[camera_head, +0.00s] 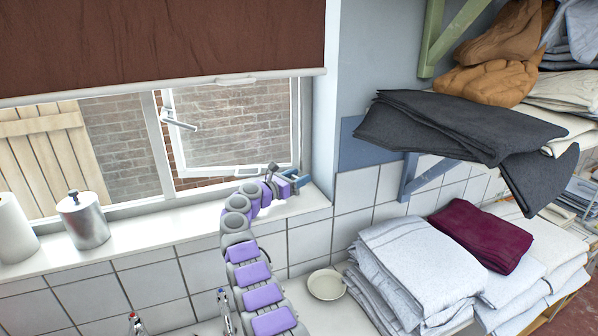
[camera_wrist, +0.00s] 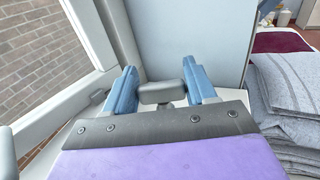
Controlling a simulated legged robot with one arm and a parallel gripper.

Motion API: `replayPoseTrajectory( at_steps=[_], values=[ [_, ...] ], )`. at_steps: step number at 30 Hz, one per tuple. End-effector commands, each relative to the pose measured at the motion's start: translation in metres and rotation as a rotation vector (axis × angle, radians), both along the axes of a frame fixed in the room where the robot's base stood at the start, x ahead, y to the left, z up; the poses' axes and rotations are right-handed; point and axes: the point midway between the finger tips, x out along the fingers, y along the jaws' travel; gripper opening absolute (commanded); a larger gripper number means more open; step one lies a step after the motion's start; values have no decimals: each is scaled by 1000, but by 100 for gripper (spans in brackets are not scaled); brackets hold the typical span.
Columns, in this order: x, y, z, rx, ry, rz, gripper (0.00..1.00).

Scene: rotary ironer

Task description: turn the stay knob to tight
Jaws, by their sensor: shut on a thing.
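The grey stay knob (camera_wrist: 160,93) shows in the wrist view, low on the window frame's side, between my two blue fingers. My gripper (camera_wrist: 160,84) is shut on it, one finger on each side. In the head view my gripper (camera_head: 297,183) is at the right end of the window sill, by the lower right corner of the window. The knob cannot be made out there behind my gripper. No tight or loose marking can be read on the knob.
The window sash (camera_head: 232,168) stands open, with a handle (camera_head: 178,121). A metal canister (camera_head: 84,220) and a paper roll (camera_head: 13,230) stand on the sill (camera_head: 150,238) at left. Folded linens (camera_head: 418,262) and a dark cloth (camera_head: 450,124) lie on the right.

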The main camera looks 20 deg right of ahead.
Motion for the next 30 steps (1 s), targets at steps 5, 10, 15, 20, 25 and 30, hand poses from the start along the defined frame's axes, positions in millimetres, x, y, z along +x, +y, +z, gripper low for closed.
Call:
replayPoseTrajectory(
  at_steps=[5,10,15,20,25,30],
  values=[
    [3,8,-3,3,3,8,25],
    [2,9,-5,4,5,5,25],
    [2,9,-6,5,6,5,25],
    [2,7,-6,5,6,3,66],
    [0,2,-5,7,3,-2,77],
    [-1,-1,-4,7,1,-5,77]
  ],
)
